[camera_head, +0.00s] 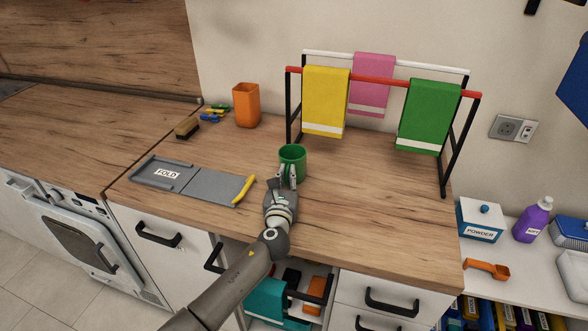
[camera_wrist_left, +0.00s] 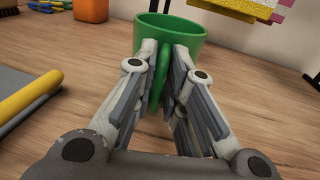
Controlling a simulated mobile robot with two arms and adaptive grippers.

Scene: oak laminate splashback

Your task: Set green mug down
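The green mug (camera_head: 293,155) is upright over the wooden countertop (camera_head: 340,215), in front of the towel rack. My left gripper (camera_head: 287,172) is at the mug's near side. In the left wrist view, its two fingers (camera_wrist_left: 165,58) are closed on both sides of the handle of the mug (camera_wrist_left: 190,32). The fingers hide the mug's lower part, so I cannot tell whether its base touches the counter. My right gripper is out of view.
A grey folding board (camera_head: 215,187) with a yellow edge lies left of the mug. An orange cup (camera_head: 246,105), a brush (camera_head: 187,129) and pegs (camera_head: 216,109) stand behind. A rack holds yellow (camera_head: 325,100), pink (camera_head: 372,82) and green (camera_head: 428,115) towels. The counter's right side is clear.

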